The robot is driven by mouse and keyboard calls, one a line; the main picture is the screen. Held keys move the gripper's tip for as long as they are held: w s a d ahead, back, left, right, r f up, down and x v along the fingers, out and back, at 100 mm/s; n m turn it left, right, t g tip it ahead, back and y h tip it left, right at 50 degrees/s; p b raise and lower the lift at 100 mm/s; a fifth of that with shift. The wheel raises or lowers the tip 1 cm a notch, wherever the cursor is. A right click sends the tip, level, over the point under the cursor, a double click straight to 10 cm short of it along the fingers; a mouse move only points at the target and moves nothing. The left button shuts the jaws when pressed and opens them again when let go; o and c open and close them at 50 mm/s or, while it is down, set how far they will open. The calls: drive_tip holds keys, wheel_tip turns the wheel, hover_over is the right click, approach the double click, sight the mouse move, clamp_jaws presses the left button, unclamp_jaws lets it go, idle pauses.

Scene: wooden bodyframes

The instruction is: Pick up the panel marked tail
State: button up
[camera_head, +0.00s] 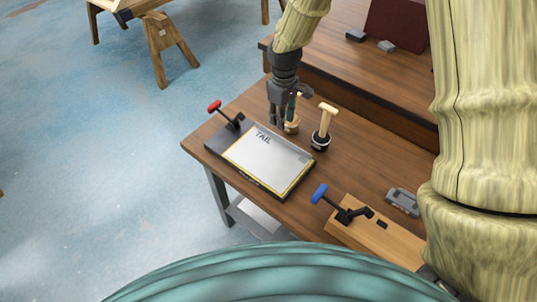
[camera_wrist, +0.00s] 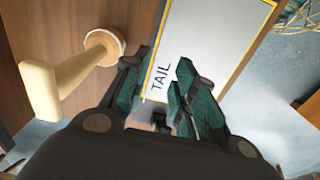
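The panel marked TAIL (camera_head: 268,158) is a pale grey sheet with a yellow border. It lies flat in a dark tray-like fixture (camera_head: 229,137) on the wooden table. In the wrist view the panel (camera_wrist: 210,40) reaches up from between my fingers, with the word TAIL close to the fingertips. My gripper (camera_head: 281,122) points down over the table by the panel's far edge. In the wrist view its two green-padded fingers (camera_wrist: 160,95) are spread apart, one on each side of the lettering. I cannot tell whether they touch the panel.
A red-handled clamp (camera_head: 215,107) stands at the fixture's left corner. Wooden-handled tools (camera_head: 325,120) stand right beside my gripper. A blue-handled clamp (camera_head: 320,194) sits on a wooden block (camera_head: 370,235) nearer me. A grey piece (camera_head: 403,200) lies at the right. A sawhorse (camera_head: 168,50) stands on the floor.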

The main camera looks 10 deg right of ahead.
sight(267, 155)
drive_tip(key=shift+d+f+p, duration=0.1)
drive_tip(key=shift+f+p, duration=0.45)
drive_tip(key=shift+f, duration=1.8)
drive_tip(key=shift+s+d+f+p, duration=0.1)
drive_tip(key=shift+d+f+p, duration=0.05)
drive_tip(key=shift+f+p, duration=1.2)
drive_tip(key=shift+f, duration=1.3)
clamp_jaws()
